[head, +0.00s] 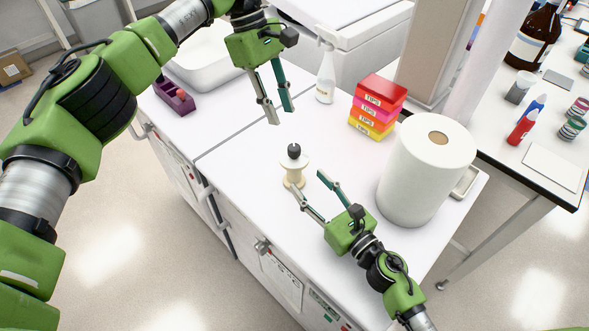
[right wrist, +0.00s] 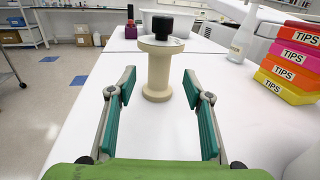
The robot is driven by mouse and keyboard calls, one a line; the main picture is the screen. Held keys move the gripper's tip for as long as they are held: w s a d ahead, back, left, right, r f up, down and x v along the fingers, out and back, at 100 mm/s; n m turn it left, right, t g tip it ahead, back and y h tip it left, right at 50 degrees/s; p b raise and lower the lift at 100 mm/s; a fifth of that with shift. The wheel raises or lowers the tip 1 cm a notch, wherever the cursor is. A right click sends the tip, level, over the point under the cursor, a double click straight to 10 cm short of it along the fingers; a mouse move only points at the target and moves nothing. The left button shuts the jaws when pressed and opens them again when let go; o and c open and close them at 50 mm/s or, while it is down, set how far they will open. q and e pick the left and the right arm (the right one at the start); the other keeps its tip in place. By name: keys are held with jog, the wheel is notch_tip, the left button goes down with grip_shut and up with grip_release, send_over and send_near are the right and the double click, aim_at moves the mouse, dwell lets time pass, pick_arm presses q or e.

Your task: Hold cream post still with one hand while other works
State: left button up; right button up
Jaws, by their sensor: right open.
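The cream post (head: 294,178) stands upright on the white bench, with a flared top and a black knob (head: 294,151) on it. In the right wrist view the cream post (right wrist: 158,75) stands ahead, between the lines of the two fingers. My right gripper (head: 313,197) is open and low over the bench, just to the right of the post, its fingers pointing at it and apart from it. It also shows in the right wrist view (right wrist: 158,90). My left gripper (head: 282,115) is above and behind the post, fingers pointing down, apart and with nothing between them.
A large white paper roll (head: 424,172) stands right of my right gripper. Stacked TIPS boxes (head: 375,106) and a spray bottle (head: 326,77) stand behind. A purple rack (head: 175,97) is at the back left. The bench's front edge lies close to the post.

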aim_at(299, 175)
jog(key=shift+f, duration=0.8)
jog(key=x, duration=0.7)
jog(key=shift+w+a, duration=0.2)
grip_shut()
jog(key=shift+r, duration=0.1)
